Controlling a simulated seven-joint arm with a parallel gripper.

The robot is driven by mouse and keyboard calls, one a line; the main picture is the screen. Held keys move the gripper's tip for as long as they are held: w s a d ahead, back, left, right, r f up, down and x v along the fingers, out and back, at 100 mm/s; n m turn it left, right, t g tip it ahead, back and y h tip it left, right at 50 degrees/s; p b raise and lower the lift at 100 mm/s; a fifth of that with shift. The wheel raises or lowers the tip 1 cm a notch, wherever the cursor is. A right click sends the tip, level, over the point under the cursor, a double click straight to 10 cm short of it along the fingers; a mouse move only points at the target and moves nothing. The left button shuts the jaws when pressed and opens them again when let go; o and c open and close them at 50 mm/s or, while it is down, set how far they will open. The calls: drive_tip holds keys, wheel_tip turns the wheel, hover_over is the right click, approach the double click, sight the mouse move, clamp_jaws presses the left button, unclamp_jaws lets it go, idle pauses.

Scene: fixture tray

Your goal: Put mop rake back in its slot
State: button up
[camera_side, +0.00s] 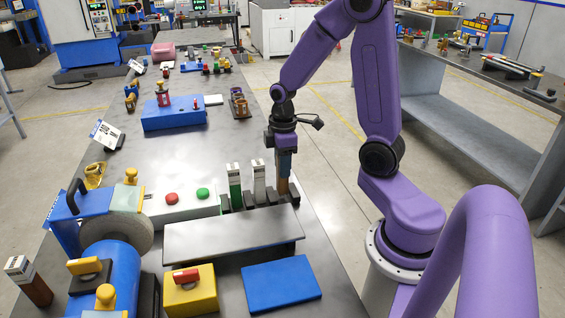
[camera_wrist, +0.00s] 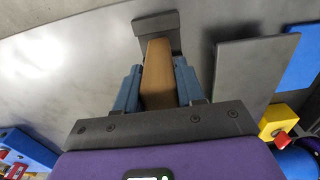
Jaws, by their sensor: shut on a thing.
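A brown, block-shaped piece, taken here as the mop rake (camera_wrist: 157,70), is between the blue fingers of my gripper (camera_wrist: 158,88). In the side view, my gripper (camera_side: 285,163) points down at the right end of a row of dark slot holders (camera_side: 271,194), shut on the brown piece (camera_side: 283,187). The piece stands about upright there, with its upper part hidden by the fingers. In the wrist view a dark holder block (camera_wrist: 156,27) lies right at its far end. I cannot tell whether it is seated in the slot.
A green piece (camera_side: 235,188) and a grey piece (camera_side: 259,182), both white-topped, stand in the row to the left. A grey raised plate (camera_side: 230,236) lies in front. Another brown piece (camera_side: 36,289) stands at lower left. A blue plate (camera_side: 281,284) lies near the front.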

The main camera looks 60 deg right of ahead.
drive_tip(key=shift+f, duration=0.6)
drive_tip(key=o, duration=1.2)
drive_tip(key=shift+o, duration=0.2)
wheel_tip(320, 180, up, 17)
drive_tip(key=s+a+f+n, duration=0.1)
drive_tip(key=s+a+f, duration=0.15)
drive_tip(key=a, duration=0.35)
drive_tip(key=s+a+f+n, duration=0.1)
drive_tip(key=s+a+f, duration=0.1)
drive_tip(key=s+a, duration=0.25)
drive_tip(key=s+a+f, duration=0.2)
drive_tip(key=s, duration=0.3)
drive_tip(key=s+a+f+n, duration=0.1)
drive_tip(key=s+a+f, duration=0.1)
drive_tip(key=s, duration=0.4)
drive_tip(key=shift+s+a+n, duration=0.15)
drive_tip(key=shift+a+n, duration=0.15)
drive_tip(key=shift+a, duration=0.4)
